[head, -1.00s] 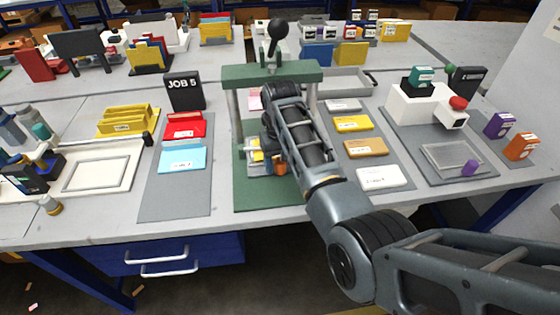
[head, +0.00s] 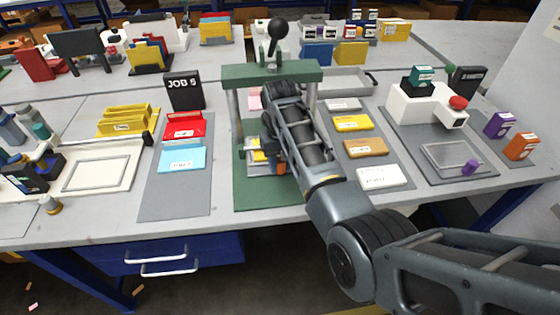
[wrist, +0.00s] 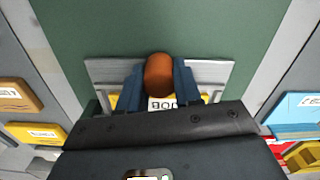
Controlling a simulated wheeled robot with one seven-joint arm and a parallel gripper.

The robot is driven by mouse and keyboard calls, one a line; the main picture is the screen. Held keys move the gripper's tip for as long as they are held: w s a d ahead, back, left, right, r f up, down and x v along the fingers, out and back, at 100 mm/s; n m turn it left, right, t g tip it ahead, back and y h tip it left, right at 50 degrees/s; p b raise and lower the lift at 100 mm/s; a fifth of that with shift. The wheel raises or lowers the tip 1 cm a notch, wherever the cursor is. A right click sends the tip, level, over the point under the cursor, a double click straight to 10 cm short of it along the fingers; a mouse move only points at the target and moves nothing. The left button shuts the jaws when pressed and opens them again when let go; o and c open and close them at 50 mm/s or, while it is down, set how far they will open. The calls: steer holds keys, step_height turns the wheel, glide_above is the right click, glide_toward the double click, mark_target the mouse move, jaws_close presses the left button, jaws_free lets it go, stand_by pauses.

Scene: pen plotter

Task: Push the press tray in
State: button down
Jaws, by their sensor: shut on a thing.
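The press (head: 270,75) is a green arch on posts over a green base (head: 270,196), with a black-knobbed lever (head: 276,30) standing up at the back. The grey press tray (head: 262,170) sits at the front of the press and carries a yellow block (head: 256,156). In the wrist view the tray (wrist: 215,72) shows as a grey plate, with part of the yellow block (wrist: 165,102) and its JOB label visible. My gripper (wrist: 158,86) is shut on the tray's orange-brown knob (wrist: 159,72), one dark blue finger on each side. My arm hides much of the press interior.
A grey mat with red (head: 185,128) and cyan (head: 182,158) blocks lies left of the press. White (head: 382,177), orange-brown (head: 365,147) and yellow (head: 352,123) blocks lie on a mat to the right. A white machine with a red button (head: 457,102) stands further right.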

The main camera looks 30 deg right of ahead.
steer(key=w+b, duration=0.1)
steer(key=w+d+b, duration=0.1)
steer(key=w+b, duration=0.1)
steer(key=shift+w+f, duration=0.1)
steer(key=shift+f, duration=0.1)
steer(key=shift+w+d+r+b, duration=0.1)
steer(key=shift+w+b, duration=0.25)
steer(key=shift+w+r, duration=0.2)
steer(key=shift+r, duration=0.05)
steer(key=c, duration=0.8)
jaws_free()
steer(key=shift+d, duration=0.1)
steer(key=shift+f, duration=0.1)
